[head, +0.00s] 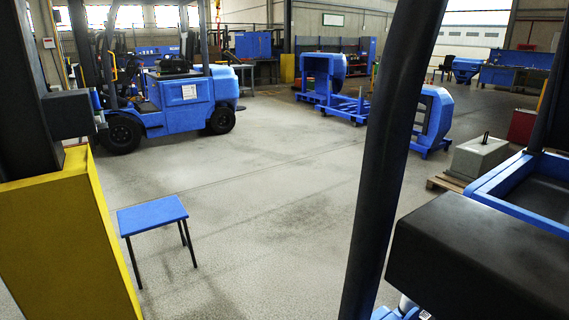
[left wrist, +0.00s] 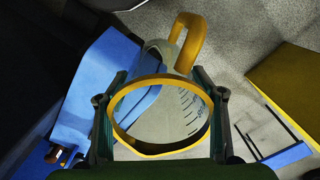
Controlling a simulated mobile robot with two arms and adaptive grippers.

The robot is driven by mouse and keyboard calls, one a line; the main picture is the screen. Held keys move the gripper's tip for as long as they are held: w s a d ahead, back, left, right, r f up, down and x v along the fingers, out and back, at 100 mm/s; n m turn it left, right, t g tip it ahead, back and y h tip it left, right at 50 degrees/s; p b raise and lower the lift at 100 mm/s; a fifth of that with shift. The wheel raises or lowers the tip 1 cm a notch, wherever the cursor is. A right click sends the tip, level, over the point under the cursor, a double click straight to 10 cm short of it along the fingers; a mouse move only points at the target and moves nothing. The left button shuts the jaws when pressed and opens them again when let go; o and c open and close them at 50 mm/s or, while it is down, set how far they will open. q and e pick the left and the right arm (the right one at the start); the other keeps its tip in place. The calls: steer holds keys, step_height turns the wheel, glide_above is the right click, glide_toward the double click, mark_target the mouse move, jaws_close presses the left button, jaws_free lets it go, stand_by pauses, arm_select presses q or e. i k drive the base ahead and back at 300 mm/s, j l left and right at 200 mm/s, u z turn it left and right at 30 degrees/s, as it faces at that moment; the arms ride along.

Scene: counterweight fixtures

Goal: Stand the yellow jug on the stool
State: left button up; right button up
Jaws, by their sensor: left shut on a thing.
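The yellow jug (left wrist: 172,118) has a yellow rim, a yellow handle and a pale body with dark measuring marks. In the left wrist view my left gripper (left wrist: 160,76) is shut on it, one finger on each side, with the open mouth towards the camera. The stool (head: 152,215) has a square blue top and thin dark legs, and stands on the floor at the lower left of the head view. A blue edge with dark legs, seemingly the stool (left wrist: 290,155), shows at the lower right of the wrist view, apart from the jug. My right gripper is not in view.
A yellow block (head: 62,240) stands close to the stool's left. A blue forklift (head: 185,98) is parked behind it. Blue fixtures (head: 432,120) and a grey weight (head: 478,157) are at the right. The floor right of the stool is clear.

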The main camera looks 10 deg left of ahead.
mark_target(152, 215)
steer(key=j+u, duration=0.1)
steer(key=u, duration=2.05)
steer(key=i+u, duration=0.1)
steer(key=u, duration=1)
steer(key=i+u, duration=0.1)
steer(key=u, duration=2.1)
steer(key=l+u, duration=0.15)
steer(key=u, duration=0.9)
steer(key=l+u, duration=0.15)
steer(key=u, duration=2.05)
steer(key=k+l+z, duration=0.1)
steer(key=k+z, duration=0.15)
steer(key=k+l+z, duration=0.15)
steer(key=k+z, duration=0.15)
steer(key=k, duration=0.2)
steer(key=k+j+z, duration=0.1)
steer(key=z, duration=0.3)
steer(key=k+z, duration=0.55)
steer(key=z, duration=0.2)
steer(key=k+l+z, duration=0.1)
steer(key=k+z, duration=0.15)
steer(key=z, duration=0.15)
steer(key=k+j+z, duration=0.25)
steer(key=k+z, duration=0.2)
steer(key=k, duration=0.2)
steer(key=k+z, duration=0.4)
steer(key=k, duration=0.2)
